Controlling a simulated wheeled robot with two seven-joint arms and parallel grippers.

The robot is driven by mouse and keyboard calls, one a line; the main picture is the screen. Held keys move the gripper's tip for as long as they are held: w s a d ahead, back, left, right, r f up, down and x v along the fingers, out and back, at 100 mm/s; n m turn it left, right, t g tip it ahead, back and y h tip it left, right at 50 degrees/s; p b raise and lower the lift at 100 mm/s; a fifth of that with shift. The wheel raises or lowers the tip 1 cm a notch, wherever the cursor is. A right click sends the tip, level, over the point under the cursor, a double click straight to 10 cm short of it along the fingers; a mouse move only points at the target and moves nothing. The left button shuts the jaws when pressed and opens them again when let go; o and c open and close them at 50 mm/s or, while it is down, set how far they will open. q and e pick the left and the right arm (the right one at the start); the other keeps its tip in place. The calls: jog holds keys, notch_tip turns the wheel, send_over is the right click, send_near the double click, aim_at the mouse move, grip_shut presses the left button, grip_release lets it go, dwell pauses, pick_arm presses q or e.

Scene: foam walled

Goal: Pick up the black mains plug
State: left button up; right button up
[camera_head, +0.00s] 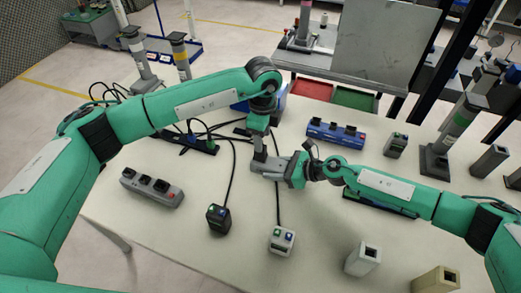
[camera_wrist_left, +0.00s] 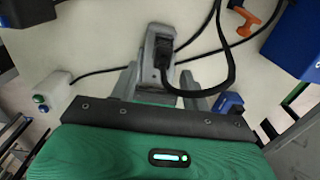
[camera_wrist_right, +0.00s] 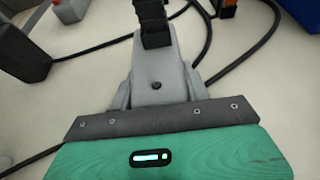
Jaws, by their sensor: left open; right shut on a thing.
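The black mains plug (camera_wrist_left: 162,50) shows in the left wrist view, with its black cable looping away to the right. Grey fingers of my right gripper (camera_head: 254,166) are shut on it; in the right wrist view a black ribbed part (camera_wrist_right: 153,25) sticks out past the fingertips. In the head view the plug is mostly hidden by the grippers. My left gripper (camera_head: 261,154) points down just above the right gripper. Its fingers (camera_wrist_left: 158,85) are open, with the grey fingers and plug between or just beyond them. I cannot tell whether they touch.
A grey socket strip (camera_head: 135,187), a black box (camera_head: 211,228) and a white box (camera_head: 273,250) stand on the near table. A dark strip with coloured plugs (camera_head: 208,146) lies behind left. A blue strip (camera_head: 352,139) lies back right. Cables cross the table around the grippers.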

pick_arm(q)
jog(key=f, duration=0.5)
jog(key=shift+w+a, duration=0.1)
jog(key=shift+w, duration=0.1)
grip_shut()
notch_tip(320, 180, up, 10)
jog(key=shift+r, duration=0.1)
pick_arm(e)
jog(key=o, duration=1.2)
jog(key=v, duration=1.2)
jog(key=shift+r, duration=0.1)
